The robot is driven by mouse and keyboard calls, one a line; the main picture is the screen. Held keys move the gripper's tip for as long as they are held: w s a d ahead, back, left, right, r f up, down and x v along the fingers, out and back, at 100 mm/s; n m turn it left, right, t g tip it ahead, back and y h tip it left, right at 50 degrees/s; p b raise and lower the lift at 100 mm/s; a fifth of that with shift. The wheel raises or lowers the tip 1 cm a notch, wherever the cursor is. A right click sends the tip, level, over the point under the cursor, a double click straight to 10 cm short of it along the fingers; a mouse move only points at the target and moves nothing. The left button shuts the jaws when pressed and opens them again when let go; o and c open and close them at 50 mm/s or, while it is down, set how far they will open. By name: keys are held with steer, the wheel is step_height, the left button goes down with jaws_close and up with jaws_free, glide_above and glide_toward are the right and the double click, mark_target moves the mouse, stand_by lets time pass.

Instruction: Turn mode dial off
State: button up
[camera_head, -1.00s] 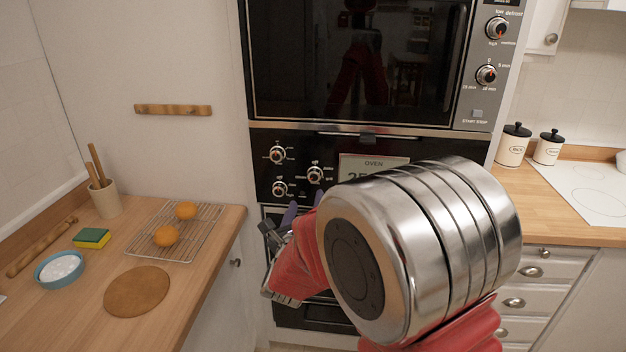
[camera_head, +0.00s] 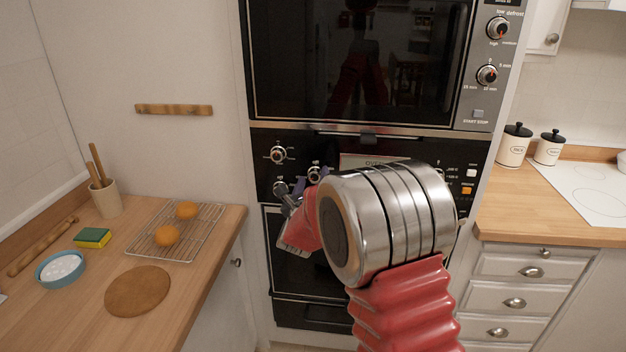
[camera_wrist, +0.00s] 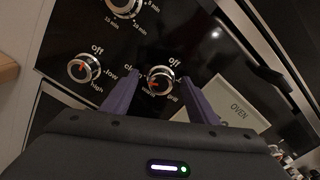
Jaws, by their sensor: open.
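The mode dial (camera_wrist: 160,78) is a round silver knob with "off" above it and other labels around it, including "clean" at its left. Its red mark sits at the left, toward "clean", away from "off". In the head view, the mode dial (camera_head: 314,173) is partly hidden behind my gripper. My gripper (camera_wrist: 160,84) is open, with purple fingers on the left and right of this dial. I cannot tell whether they touch it. In the head view, my gripper (camera_head: 308,184) is at the oven panel, partly hidden by my arm.
A low/high dial (camera_wrist: 83,69) is close to the left finger, and a minute dial (camera_wrist: 125,6) is above. The oven display (camera_wrist: 240,115) is at the right. The microwave (camera_head: 365,65) is above the panel. A counter (camera_head: 200,300) with oranges stands at the left.

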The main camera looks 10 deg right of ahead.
steer(key=shift+w+d, duration=0.1)
steer(key=shift+w, duration=0.1)
steer(key=shift+c, duration=0.5)
steer(key=c, duration=0.9)
